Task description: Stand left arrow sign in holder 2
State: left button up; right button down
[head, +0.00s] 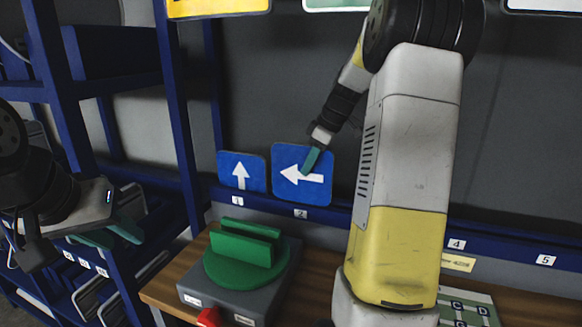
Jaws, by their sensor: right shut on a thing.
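The left arrow sign (286,188), a blue square with a white arrow pointing left, is upright at the dark back wall. It is directly above the holder label 2 (300,213) on the blue rail. My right gripper (311,161) reaches down from the upper right and is shut on the sign, its teal finger over the sign's face. I cannot tell whether the sign's lower edge sits in the slot. My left gripper (122,237) hangs at the left, empty, with its teal fingers apart.
A blue up arrow sign (241,172) stands at label 1 (237,201), just left. A green slotted turntable (246,257) on a grey box sits on the wooden table (524,296). Labels 4 (456,244) and 5 (545,260) mark the rail at right. Blue shelving (60,90) fills the left.

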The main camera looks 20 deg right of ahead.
jog(key=shift+w+d, duration=0.55)
jog(key=shift+w, duration=0.2)
jog(key=shift+w+d, duration=0.55)
jog(key=shift+w, duration=0.15)
jog(key=shift+f, duration=3.3)
jog(key=c, duration=1.3)
grip_release()
jog(key=shift+f, duration=0.1)
jog(key=v, duration=0.8)
